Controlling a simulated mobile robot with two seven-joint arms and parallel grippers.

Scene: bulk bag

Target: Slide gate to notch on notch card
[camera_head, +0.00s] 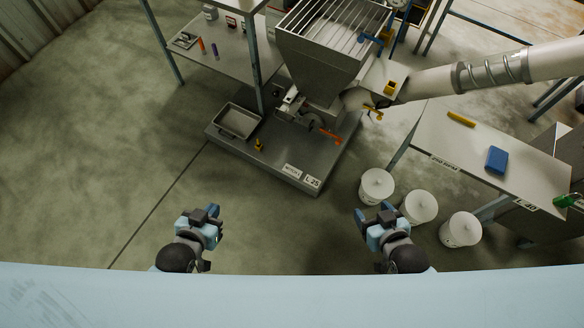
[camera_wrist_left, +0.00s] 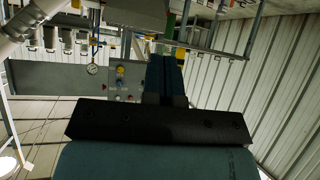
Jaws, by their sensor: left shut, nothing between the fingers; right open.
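A grey hopper (camera_head: 318,58) with a barred top stands on a grey base at the upper middle of the head view. Orange handles (camera_head: 330,135) and yellow-orange fittings (camera_head: 390,88) show at its lower part and beside it. I cannot tell which piece is the gate, and no notch card can be made out. My left gripper (camera_head: 217,216) is shut and empty, low in the head view, well away from the hopper. Its dark fingers also show in the left wrist view (camera_wrist_left: 166,78). My right gripper (camera_head: 374,212) is open and empty, near the white buckets.
Several white lidded buckets (camera_head: 377,186) stand on the floor at the right. A table (camera_head: 470,150) there holds a blue block (camera_head: 497,160). A shelf table (camera_head: 215,45) stands at upper left. A grey tray (camera_head: 238,121) lies on the base. The left floor is clear.

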